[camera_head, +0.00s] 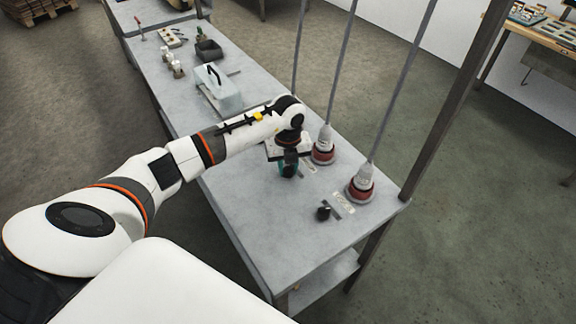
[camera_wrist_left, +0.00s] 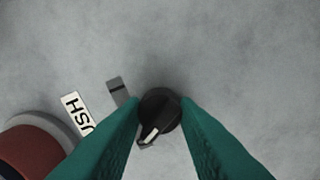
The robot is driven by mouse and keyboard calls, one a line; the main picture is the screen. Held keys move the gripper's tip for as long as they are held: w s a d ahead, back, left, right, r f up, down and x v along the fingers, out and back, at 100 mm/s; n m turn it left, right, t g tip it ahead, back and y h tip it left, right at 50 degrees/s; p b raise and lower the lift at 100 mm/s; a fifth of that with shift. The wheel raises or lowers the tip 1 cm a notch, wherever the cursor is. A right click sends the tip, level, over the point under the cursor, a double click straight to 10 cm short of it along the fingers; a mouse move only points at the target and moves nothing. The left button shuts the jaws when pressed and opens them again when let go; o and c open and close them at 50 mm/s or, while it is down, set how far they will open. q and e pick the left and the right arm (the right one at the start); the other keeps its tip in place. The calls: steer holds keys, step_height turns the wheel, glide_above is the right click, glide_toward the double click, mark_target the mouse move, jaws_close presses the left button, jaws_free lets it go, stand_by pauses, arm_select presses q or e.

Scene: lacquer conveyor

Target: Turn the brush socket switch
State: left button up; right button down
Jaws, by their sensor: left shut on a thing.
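The brush socket switch is a round black knob (camera_wrist_left: 160,112) on the grey bench, with a white pointer mark toward the lower left in the left wrist view. A grey plate strip (camera_wrist_left: 118,90) shows partly under it. A white label (camera_wrist_left: 77,114) beside it reads "USH" in the part that shows. My left gripper (camera_wrist_left: 160,103) has its green fingers shut on the knob, one at each side. In the head view my left gripper (camera_head: 288,168) is low over the bench and hides this knob. My right gripper is not in view.
Two red-and-grey sockets with cables stand nearby: one socket (camera_head: 323,152) close beside my gripper, another (camera_head: 360,187) nearer the bench corner. A second black knob (camera_head: 323,212) sits by that one. A pale box (camera_head: 222,98) stands further back. The front of the bench (camera_head: 265,225) is clear.

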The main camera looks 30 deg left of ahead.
mark_target(288, 167)
arm_select(q)
steer(key=o, duration=1)
step_height(288, 167, up, 12)
steer(key=shift+r+b, duration=0.1)
steer(key=shift+b, duration=1.1)
